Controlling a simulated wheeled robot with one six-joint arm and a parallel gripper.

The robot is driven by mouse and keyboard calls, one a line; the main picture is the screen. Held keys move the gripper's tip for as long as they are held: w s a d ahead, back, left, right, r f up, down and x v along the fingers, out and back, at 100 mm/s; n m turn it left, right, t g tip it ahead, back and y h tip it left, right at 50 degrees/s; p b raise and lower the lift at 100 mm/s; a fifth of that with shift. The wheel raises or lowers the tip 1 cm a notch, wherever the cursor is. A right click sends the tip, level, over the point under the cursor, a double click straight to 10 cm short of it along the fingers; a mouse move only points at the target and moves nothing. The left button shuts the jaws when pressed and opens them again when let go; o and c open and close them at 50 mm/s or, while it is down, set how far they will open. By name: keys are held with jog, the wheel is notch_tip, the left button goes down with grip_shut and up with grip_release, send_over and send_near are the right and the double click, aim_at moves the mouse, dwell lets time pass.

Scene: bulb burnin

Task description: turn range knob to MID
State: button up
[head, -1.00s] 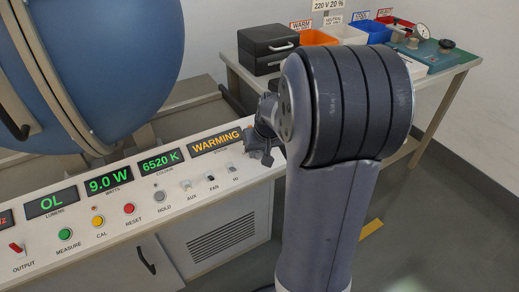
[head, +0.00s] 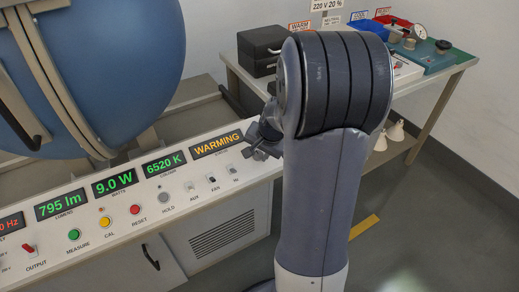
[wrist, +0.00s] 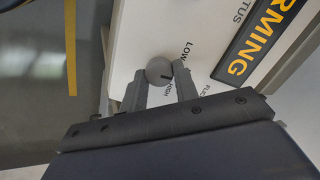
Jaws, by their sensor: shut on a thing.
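The range knob (wrist: 158,69) is a small round grey knob on the white sloping panel, seen in the wrist view. My gripper (wrist: 161,73) has one finger on each side of it and is shut on it. A dark mark on the knob points toward the gripper side, between the printed words LOW and HIGH. I cannot read a MID label there. In the head view my gripper (head: 262,140) is at the panel's right end, and the knob is hidden behind it and my arm. The lumens display (head: 62,204) reads 795 lm.
The WARMING display (head: 216,143) is lit beside the knob. Toggle switches (head: 212,180) and coloured buttons (head: 105,222) line the panel. A big blue sphere (head: 120,70) stands behind. A side table (head: 440,76) with bins is at the back right.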

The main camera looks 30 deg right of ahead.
jog(key=shift+m, duration=0.5)
jog(key=o, duration=1)
jog(key=shift+c, duration=0.2)
jog(key=p+v, duration=0.2)
jog(key=v, duration=0.8)
jog(key=shift+r+p, duration=0.3)
jog(key=shift+r, duration=0.1)
jog(key=shift+s+f, duration=0.15)
